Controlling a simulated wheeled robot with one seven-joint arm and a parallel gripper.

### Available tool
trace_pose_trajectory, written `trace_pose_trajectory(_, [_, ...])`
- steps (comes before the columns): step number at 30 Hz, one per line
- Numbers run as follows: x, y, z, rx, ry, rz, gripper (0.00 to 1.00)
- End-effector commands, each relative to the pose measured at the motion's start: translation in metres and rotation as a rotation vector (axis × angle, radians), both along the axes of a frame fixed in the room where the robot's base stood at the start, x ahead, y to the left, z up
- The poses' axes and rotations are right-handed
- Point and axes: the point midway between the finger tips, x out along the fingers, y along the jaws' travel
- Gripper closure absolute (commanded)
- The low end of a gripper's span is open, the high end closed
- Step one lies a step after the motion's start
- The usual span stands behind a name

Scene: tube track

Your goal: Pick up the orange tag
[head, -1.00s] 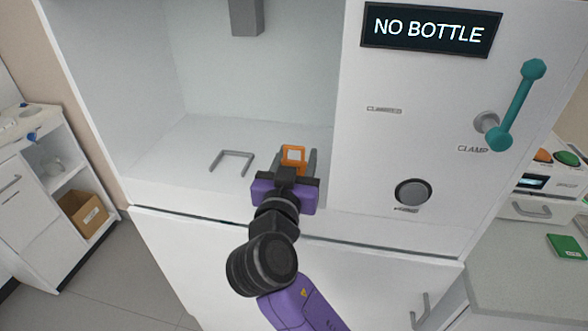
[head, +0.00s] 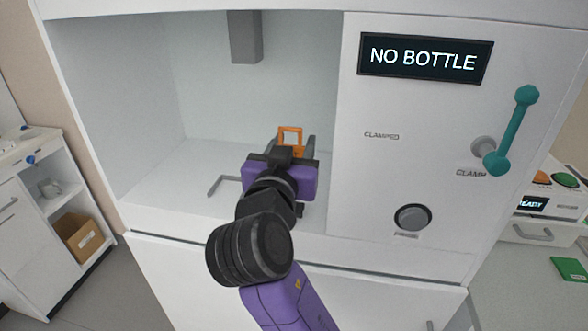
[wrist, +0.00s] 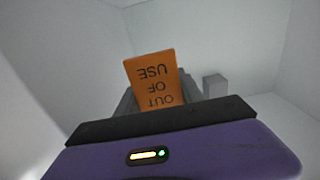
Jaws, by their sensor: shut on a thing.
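The orange tag (head: 291,135) is in my gripper (head: 291,150), inside the open white bay of the machine. In the head view it shows as an orange frame around a pale middle, standing above the gripper body. In the wrist view the orange tag (wrist: 155,80) carries the words "OUT OF USE", upside down in the picture. My gripper (wrist: 155,105) is shut on it; its fingers are mostly hidden behind the purple and black gripper body. The tag appears clear of the bay floor.
A grey block (head: 246,38) hangs from the bay's top.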

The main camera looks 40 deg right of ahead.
Motion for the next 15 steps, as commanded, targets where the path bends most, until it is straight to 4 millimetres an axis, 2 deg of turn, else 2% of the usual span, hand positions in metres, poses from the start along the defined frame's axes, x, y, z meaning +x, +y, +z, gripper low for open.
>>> trace_pose_trajectory(1, [0.0,0.001,0.013,-0.001,-0.008,0.002,0.94])
trace_pose_trajectory(4, [0.0,0.0,0.031,0.0,-0.007,0.002,0.94])
trace_pose_trajectory(11, [0.046,0.013,0.028,-0.002,0.001,0.001,0.94])
trace_pose_trajectory(15, [0.081,0.023,0.027,-0.002,0.001,0.002,0.94])
